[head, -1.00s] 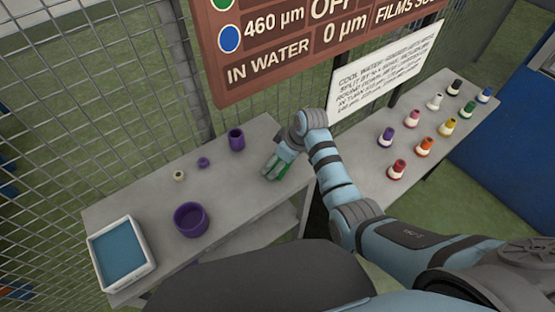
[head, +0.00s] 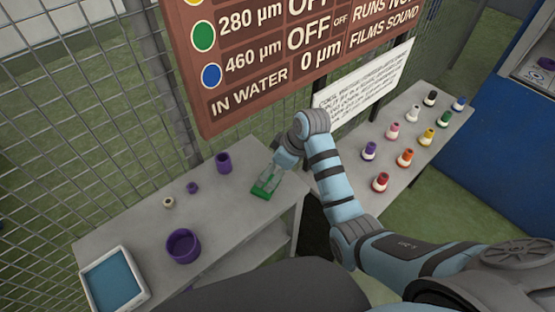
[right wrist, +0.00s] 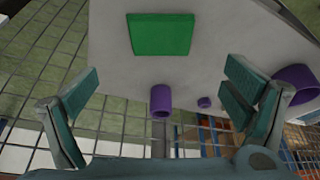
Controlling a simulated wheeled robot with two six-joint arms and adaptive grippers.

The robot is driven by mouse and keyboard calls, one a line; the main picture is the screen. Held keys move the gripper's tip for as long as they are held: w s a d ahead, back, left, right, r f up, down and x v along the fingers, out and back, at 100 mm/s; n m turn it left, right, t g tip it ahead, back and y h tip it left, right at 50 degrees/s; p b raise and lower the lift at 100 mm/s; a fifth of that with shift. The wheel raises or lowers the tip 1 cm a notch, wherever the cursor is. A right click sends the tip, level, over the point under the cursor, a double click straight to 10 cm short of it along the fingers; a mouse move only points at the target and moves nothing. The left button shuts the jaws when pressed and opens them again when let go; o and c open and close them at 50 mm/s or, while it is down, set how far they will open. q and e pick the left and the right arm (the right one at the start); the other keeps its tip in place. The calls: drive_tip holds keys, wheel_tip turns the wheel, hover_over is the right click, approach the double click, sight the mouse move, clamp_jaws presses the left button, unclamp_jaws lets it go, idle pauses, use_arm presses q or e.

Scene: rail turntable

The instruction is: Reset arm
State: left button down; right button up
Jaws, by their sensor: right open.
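My right gripper (head: 273,176) is over the right end of the grey table, its arm coming in from the right. Its two fingers stand wide apart with nothing between them in the right wrist view (right wrist: 160,103). A flat green block (head: 264,190) lies on the table just by the fingertips. It also shows in the right wrist view (right wrist: 160,35), beyond the fingers and apart from them. My left gripper is not in view.
The grey table (head: 228,210) also holds a purple cup (head: 223,162), a small purple ring (head: 192,188), a cream ring (head: 168,202), a purple bowl (head: 182,246) and a blue-filled tray (head: 113,280). A sign (head: 260,60) and wire fence stand behind. Several coloured bottles stand on the right table (head: 408,120).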

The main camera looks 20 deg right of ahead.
drive_tip(key=v, duration=0.3)
idle(0.4)
drive_tip(key=s+d+f+m+h, duration=0.2)
drive_tip(key=s+d+f+m, duration=0.15)
drive_tip(key=s+f, duration=0.5)
drive_tip(key=s+d+r+m+h, duration=0.1)
drive_tip(key=s+d+m, duration=0.1)
drive_tip(key=s, duration=0.7)
drive_tip(key=s+d+r+m+h, duration=0.1)
drive_tip(key=s+d+m, duration=0.1)
drive_tip(key=s, duration=0.7)
wheel_tip(320, 180, down, 18)
drive_tip(key=s+d+g, duration=0.1)
drive_tip(key=s+d, duration=0.1)
drive_tip(key=s+f+g, duration=0.1)
drive_tip(key=s+f, duration=1.3)
drive_tip(key=shift+d+f+m, duration=0.2)
drive_tip(key=shift+d+m, duration=0.25)
drive_tip(key=shift+d, duration=0.05)
drive_tip(key=shift+s, duration=0.1)
